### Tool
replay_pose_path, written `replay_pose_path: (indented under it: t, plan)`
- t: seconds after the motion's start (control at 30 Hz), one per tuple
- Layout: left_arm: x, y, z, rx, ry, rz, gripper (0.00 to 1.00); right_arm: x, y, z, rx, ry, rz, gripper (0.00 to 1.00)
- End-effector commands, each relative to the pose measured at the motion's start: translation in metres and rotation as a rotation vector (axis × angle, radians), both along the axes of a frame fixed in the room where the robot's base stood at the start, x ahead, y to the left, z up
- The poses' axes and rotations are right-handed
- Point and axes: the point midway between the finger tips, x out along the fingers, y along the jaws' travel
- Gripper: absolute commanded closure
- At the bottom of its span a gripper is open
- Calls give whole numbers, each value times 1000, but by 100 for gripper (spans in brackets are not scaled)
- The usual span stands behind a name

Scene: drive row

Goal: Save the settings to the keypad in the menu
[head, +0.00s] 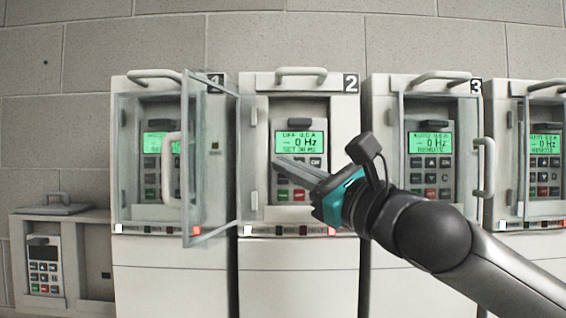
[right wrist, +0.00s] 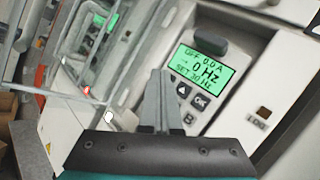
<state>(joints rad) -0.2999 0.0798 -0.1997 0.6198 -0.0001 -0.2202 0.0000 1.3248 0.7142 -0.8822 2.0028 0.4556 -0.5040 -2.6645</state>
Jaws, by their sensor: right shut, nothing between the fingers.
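The keypad (head: 314,163) of drive 2 sits in the drive's recess. Its green display (head: 300,142) reads OFF 0.0 A, 0 Hz and a SET line, and shows larger in the right wrist view (right wrist: 205,70). My right gripper (head: 278,161) is shut and empty, its fingers reaching in from the right across the keypad's left buttons. In the right wrist view the fingertips (right wrist: 160,73) are by the display's lower left corner, beside the up-arrow and OK (right wrist: 199,102) buttons. I cannot tell whether they touch. They hide some buttons. My left gripper is not in view.
Drive 2's clear door (head: 211,238) stands swung open to the left. Drive 1 (head: 128,210), drive 3 (head: 382,100) and another drive (head: 492,130) stand beside it, also with lit displays. A low box with a dark-screened keypad (head: 44,265) is at far left.

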Motion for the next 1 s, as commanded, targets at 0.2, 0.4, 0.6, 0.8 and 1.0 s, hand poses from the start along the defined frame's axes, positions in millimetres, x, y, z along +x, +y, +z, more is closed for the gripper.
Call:
replay_pose_path:
  t: [0.2, 0.4, 0.6, 0.8, 1.0]
  plan:
    - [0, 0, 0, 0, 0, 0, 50, -9, 0, 0, -2, -1, -1, 100]
    - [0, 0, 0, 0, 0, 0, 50, -15, 0, -1, -1, 1, 0, 100]
    - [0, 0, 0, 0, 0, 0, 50, -15, 0, -1, -1, 1, 0, 100]
    - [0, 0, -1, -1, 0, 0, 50, -26, 0, 0, -3, -3, 0, 100]
    - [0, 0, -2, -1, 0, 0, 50, -46, 0, 0, -1, -2, 1, 100]
